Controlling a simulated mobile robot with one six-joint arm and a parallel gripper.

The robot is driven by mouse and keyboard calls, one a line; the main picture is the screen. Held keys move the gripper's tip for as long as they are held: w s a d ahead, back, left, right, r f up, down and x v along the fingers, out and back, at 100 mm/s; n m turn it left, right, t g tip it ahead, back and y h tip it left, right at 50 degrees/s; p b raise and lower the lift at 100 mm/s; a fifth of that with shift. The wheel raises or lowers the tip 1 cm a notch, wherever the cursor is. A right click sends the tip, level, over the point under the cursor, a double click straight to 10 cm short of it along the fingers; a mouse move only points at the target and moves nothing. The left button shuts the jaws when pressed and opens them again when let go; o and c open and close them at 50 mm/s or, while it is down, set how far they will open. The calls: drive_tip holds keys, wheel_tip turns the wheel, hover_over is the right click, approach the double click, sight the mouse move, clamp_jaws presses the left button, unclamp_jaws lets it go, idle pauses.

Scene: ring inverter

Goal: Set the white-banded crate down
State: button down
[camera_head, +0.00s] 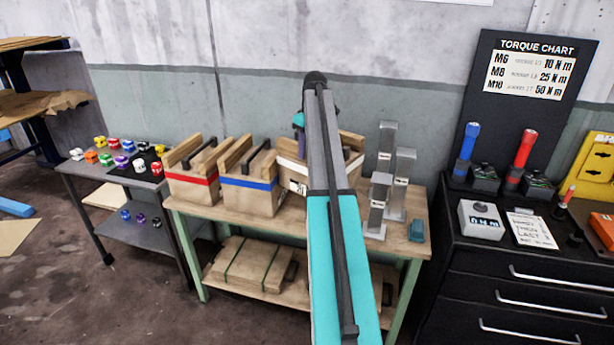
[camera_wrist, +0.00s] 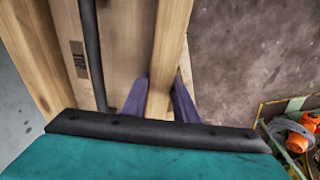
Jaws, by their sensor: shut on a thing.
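The white-banded crate (camera_head: 291,178) is at the right end of a row of crates at the wooden bench (camera_head: 246,219). My arm hides its middle in the head view. In the wrist view its wooden wall and cardboard-coloured inside (camera_wrist: 125,45) fill the upper left. My gripper's purple fingers (camera_wrist: 160,98) are shut on the crate's wooden rim, one on each side. I cannot tell whether the crate's base touches the bench top.
A red-banded crate (camera_head: 194,182) and a blue-banded crate (camera_head: 250,185) stand to its left. Grey metal posts (camera_head: 402,178) and a small teal item (camera_head: 417,230) stand to its right. The bench's front strip is bare. A black tool cabinet (camera_head: 470,260) is farther right.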

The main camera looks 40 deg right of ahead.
sight(306, 176)
wheel_tip(306, 176, down, 7)
drive_tip(key=shift+f+p, duration=0.15)
drive_tip(key=shift+p, duration=0.6)
drive_tip(key=shift+f, duration=0.1)
drive_tip(key=shift+f+p, duration=0.55)
drive_tip(key=shift+f, duration=1.45)
drive_tip(key=c, duration=1.4)
unclamp_jaws()
drive_tip(key=shift+r, duration=0.1)
drive_tip(key=shift+s+d+r+b, duration=0.1)
drive_tip(key=shift+s+r+b, duration=0.3)
drive_tip(key=shift+r, duration=1.55)
drive_tip(key=shift+s+r+b, duration=0.2)
drive_tip(key=shift+r+b, duration=0.35)
drive_tip(key=shift+r, duration=1.35)
drive_tip(key=shift+s+d+r+b, duration=0.1)
drive_tip(key=shift+s+r+b, duration=0.3)
drive_tip(key=shift+r, duration=1.55)
drive_tip(key=shift+w+a, duration=0.1)
